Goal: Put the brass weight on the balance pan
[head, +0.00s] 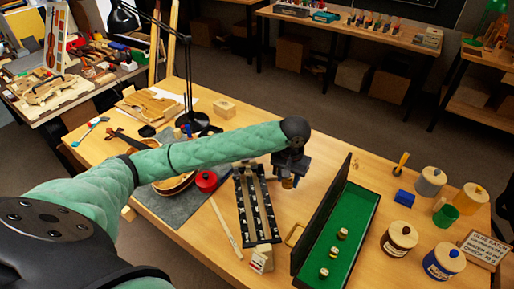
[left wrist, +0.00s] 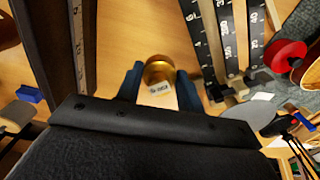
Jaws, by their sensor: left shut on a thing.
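The brass weight (left wrist: 158,70) is a small round brass piece with a pale label, between the two dark fingers of my left gripper (left wrist: 160,92). In the head view my left gripper (head: 289,176) points down over the table, shut on the brass weight (head: 288,184), which shows only partly. To its left lies a long black scale (head: 268,216) with white numbers and a pale wooden middle. I cannot make out a balance pan for certain; the arm and gripper hide part of that area. My right gripper is not in view.
Just right of the gripper stands an open green-lined case (head: 352,212) with a raised dark lid (head: 322,222) and several small brass pieces. Jars (head: 398,239) stand farther right. A pale stick (head: 225,229) lies nearer.

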